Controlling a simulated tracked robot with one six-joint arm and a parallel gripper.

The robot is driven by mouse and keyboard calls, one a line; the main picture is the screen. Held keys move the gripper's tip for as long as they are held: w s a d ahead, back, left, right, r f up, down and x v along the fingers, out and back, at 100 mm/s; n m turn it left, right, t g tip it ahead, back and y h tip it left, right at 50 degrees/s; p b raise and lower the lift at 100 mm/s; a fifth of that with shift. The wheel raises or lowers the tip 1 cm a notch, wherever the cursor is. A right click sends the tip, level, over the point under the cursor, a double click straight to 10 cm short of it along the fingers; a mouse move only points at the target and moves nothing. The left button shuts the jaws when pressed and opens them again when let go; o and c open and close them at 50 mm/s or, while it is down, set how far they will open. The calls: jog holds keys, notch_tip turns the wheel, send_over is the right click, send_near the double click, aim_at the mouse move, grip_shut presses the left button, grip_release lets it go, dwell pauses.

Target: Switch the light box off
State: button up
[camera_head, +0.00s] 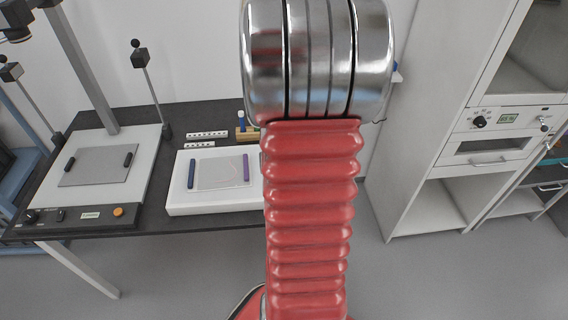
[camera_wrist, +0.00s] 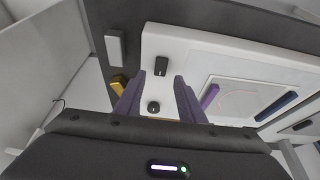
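The light box (camera_head: 225,203) is a low white box on the dark table in the head view, left of my arm. It carries a dark blue bar (camera_head: 191,174), a purple bar (camera_head: 246,167) and a clear sheet between them. In the wrist view the light box (camera_wrist: 215,50) shows a black rocker switch (camera_wrist: 161,66) and a round black knob (camera_wrist: 153,107). My gripper (camera_wrist: 157,84) is open and empty, its two fingers apart over that end. The switch lies just beyond the fingertips, the knob between the fingers. I cannot tell whether the panel is lit. My arm hides the gripper in the head view.
A copy stand (camera_head: 105,165) with a grey plate stands left of the light box. Scale bars (camera_head: 206,135) and a small wooden block (camera_head: 247,134) lie behind it. A grey block (camera_wrist: 115,46) lies close by in the wrist view. A white cabinet (camera_head: 420,130) stands right.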

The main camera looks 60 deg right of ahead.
jog(key=v, duration=1.1)
dwell(0.6)
jog(key=w+a+r+n+t+y, duration=0.1)
jog(key=w+a+r+n, duration=0.25)
jog(key=a, duration=0.55)
jog(key=w+a+r+n+t, duration=0.15)
jog(key=a+r, duration=0.25)
jog(key=a, duration=0.4)
jog(key=s+a+r+n+y, duration=0.1)
jog(key=a+r+n, duration=0.1)
jog(key=a, duration=0.5)
jog(key=s+a+r+n+y, duration=0.1)
jog(key=s+a+r+n, duration=0.1)
jog(key=a, duration=0.6)
jog(key=shift+s+a+r+n, duration=0.3)
jog(key=shift+s+r+n, duration=0.1)
jog(key=shift+r, duration=0.2)
